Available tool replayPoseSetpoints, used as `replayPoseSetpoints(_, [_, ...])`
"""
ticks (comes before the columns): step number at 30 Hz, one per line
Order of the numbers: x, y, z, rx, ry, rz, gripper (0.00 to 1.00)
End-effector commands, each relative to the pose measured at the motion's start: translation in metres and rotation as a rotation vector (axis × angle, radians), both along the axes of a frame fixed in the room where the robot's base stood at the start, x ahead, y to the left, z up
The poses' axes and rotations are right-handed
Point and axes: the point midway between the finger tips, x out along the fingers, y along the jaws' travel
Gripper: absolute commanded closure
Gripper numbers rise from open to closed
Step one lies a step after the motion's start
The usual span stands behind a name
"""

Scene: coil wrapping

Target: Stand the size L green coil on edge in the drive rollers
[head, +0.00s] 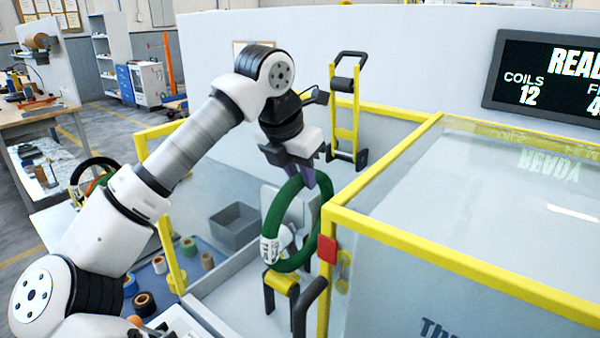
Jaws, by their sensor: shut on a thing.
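My gripper (303,176) is shut on the top of the green coil (271,217). The coil is upright on edge, a large ring with a white printed label (271,250) on its lower left. Its bottom is just above or against a yellow roller part (283,281) with dark ends; I cannot tell whether it touches. A dark curved bar (306,305) stands in front, to the right. Grey machine parts show through and behind the ring. The coil's right side is close to the yellow frame post, and the rollers are partly hidden by the coil.
A yellow-framed clear guard (430,210) with a red block (328,249) stands close on the right. A yellow hand truck (346,115) is behind. Tape rolls (145,303) and a grey bin (235,226) are at lower left. Other coils (92,180) hang at far left.

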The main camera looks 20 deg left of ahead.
Motion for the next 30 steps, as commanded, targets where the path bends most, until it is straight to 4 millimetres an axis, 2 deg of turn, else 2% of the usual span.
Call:
replayPoseSetpoints(13, [0.0, -0.0001, -0.0051, 0.0, -0.003, 0.0, 1.0])
replayPoseSetpoints(14, [0.0, -0.0001, -0.0043, 0.0, -0.003, 0.0, 0.71])
replayPoseSetpoints(19, [0.0, -0.0001, -0.0048, 0.0, -0.002, 0.0, 0.49])
replayPoseSetpoints(26, [0.0, 0.0001, -0.0069, 0.0, 0.003, 0.0, 0.49])
replayPoseSetpoints(30, [-0.0021, 0.0014, -0.0006, 0.001, 0.001, 0.001, 0.49])
